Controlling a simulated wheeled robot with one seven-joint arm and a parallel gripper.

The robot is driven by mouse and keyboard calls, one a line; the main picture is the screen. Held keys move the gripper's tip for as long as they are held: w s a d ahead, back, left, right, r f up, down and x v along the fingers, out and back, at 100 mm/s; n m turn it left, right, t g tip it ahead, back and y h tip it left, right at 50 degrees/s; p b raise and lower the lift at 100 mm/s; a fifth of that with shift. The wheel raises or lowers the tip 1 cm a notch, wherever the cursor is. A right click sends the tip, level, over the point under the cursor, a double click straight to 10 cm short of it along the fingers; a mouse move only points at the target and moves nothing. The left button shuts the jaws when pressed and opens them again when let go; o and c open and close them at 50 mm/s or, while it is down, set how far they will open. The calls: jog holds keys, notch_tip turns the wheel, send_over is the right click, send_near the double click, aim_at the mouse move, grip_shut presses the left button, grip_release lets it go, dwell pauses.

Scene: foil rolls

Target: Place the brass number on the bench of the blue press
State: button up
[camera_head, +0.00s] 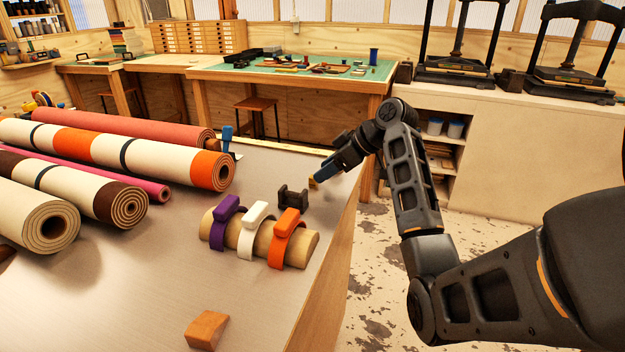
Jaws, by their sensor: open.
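A small brass-coloured piece (313,184), likely the brass number, shows at the tip of my gripper (316,179), above the right side of the grey table. My gripper is open and points down and left; the piece is too small to tell whether it lies between the fingers or just beyond them. A small blue upright device (228,138), likely the blue press, stands at the table's far edge, behind the rolls' right ends. Its lower part is partly hidden by a roll, and its bench is hard to make out.
A black notched stand (292,196) is just left of and below my gripper. A wooden half-round (213,231) carries purple, white and orange clamps. Large rolls (120,148) fill the table's left. An orange-brown block (207,329) lies in front.

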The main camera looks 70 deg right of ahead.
aim_at(318, 187)
jog(key=shift+x, duration=1.85)
jog(key=shift+a, duration=0.1)
jog(key=shift+c, duration=0.5)
grip_shut()
